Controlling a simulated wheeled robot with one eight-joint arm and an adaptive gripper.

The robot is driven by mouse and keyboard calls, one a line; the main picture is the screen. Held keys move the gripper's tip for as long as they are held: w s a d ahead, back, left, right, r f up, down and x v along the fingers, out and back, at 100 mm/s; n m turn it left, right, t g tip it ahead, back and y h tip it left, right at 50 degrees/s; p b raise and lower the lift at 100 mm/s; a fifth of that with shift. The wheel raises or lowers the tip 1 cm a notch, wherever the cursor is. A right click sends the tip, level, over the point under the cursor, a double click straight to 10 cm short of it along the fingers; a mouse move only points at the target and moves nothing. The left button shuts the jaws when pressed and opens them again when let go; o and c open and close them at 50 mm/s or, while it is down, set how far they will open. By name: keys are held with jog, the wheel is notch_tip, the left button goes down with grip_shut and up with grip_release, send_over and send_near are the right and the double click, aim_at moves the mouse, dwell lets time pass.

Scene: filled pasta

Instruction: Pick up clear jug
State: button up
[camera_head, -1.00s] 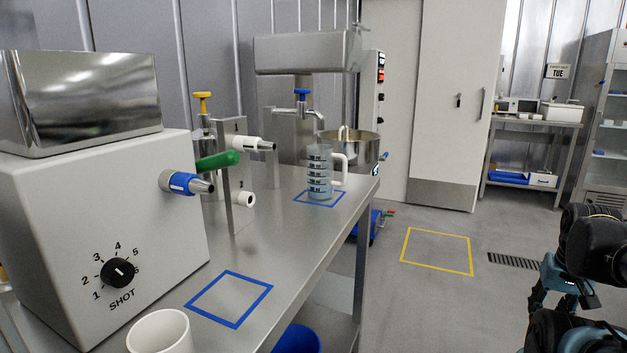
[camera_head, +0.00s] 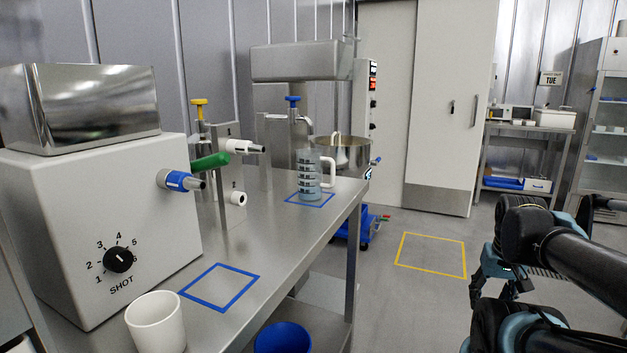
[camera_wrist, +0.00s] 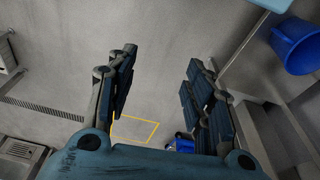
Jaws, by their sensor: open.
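The clear jug (camera_head: 309,176) stands upright on the far part of the steel table, inside a blue outlined square (camera_head: 290,203) and below a blue-handled tap. It has dark level marks and a white handle on its right side. My gripper (camera_head: 500,289) is at the right of the head view, out over the floor and well apart from the jug. In the wrist view my gripper (camera_wrist: 157,90) is open and empty, with bare floor between its fingers. The jug does not show in the wrist view.
A white machine (camera_head: 95,220) with a dial fills the table's left side. A white cup (camera_head: 155,322) stands by the near edge. A green-handled valve (camera_head: 210,161) juts out mid-table. A blue bucket (camera_wrist: 294,46) sits below. A steel mixing bowl (camera_head: 345,152) is behind the jug.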

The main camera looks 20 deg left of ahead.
jog(key=o, duration=0.6)
jog(key=shift+m, duration=0.4)
jog(key=r, duration=0.1)
jog(key=w+a+r, duration=0.1)
jog(key=r, duration=0.1)
jog(key=shift+w+a+r, duration=0.2)
jog(key=shift+r, duration=0.1)
jog(key=w+a+r+m+g+y, duration=0.1)
jog(key=w+a+r+m, duration=0.2)
jog(key=w+a+r, duration=0.55)
jog(key=w+a+r+m+y, duration=0.1)
jog(key=w+a+r+m, duration=0.25)
jog(key=a+r, duration=0.85)
jog(key=w+a+r+m+g+y, duration=0.15)
jog(key=w+a+r+m, duration=0.3)
jog(key=a+r, duration=0.6)
jog(key=a+r+m, duration=0.3)
jog(key=a+r, duration=0.6)
jog(key=a, duration=0.2)
jog(key=g, duration=0.1)
send_over(316, 175)
jog(key=w+a, duration=0.2)
jog(key=w, duration=0.1)
jog(key=shift+y, duration=0.45)
notch_tip(316, 175, down, 16)
jog(key=shift+d+f, duration=0.1)
jog(key=shift+d, duration=0.05)
